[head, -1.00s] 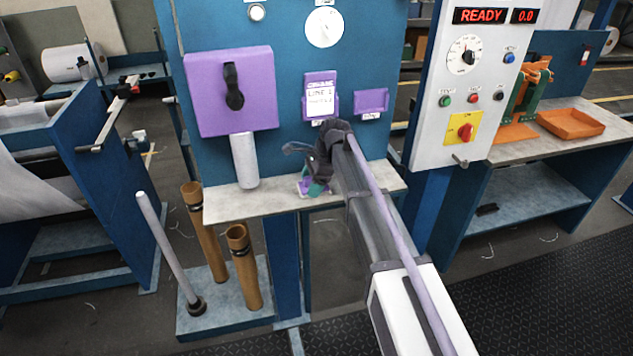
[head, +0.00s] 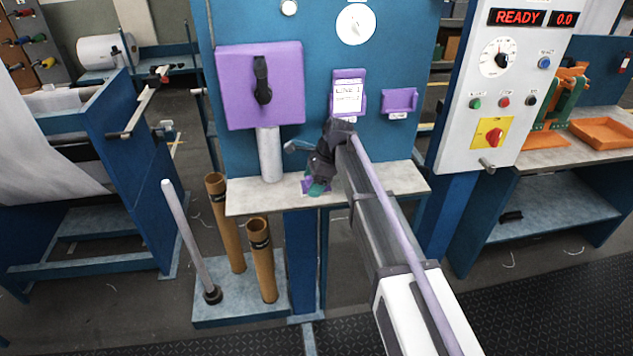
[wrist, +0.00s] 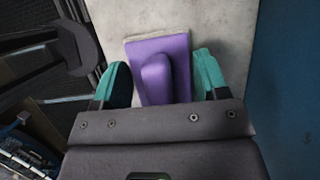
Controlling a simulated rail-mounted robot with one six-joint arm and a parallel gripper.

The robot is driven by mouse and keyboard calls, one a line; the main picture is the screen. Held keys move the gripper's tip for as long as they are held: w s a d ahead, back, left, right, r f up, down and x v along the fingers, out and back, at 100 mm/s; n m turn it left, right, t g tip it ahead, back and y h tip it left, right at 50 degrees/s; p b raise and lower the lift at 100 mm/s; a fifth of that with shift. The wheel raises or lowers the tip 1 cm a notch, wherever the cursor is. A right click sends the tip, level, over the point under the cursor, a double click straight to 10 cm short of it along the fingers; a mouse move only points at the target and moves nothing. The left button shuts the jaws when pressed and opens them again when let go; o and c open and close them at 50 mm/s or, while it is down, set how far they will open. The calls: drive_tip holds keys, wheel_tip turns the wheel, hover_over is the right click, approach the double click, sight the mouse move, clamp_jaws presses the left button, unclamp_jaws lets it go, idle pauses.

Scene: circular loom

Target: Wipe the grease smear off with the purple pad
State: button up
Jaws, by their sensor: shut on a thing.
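The purple pad (wrist: 176,52) has a raised rounded grip and lies flat against the pale shelf (wrist: 222,30) in the wrist view. My gripper (wrist: 162,70) is shut on its grip, one teal finger on each side. In the head view my gripper (head: 318,186) is low over the shelf (head: 400,187), and a purple edge of the pad (head: 308,184) shows beside the teal fingers. I see no grease smear in either view; the pad, gripper and arm hide part of the shelf.
A blue panel rises behind the shelf, with a purple box (head: 228,88), a white cylinder (head: 269,155) to the left and a label holder (head: 347,97). Brown tubes (head: 262,262) and a pale rod (head: 188,235) stand below. A control panel (head: 475,130) is to the right.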

drive_tip(key=shift+r+p, duration=3)
drive_tip(key=shift+r, duration=0.05)
wheel_tip(320, 180, up, 3)
drive_tip(key=p, duration=0.3)
drive_tip(key=shift+r, duration=0.1)
drive_tip(key=shift+f, duration=0.2)
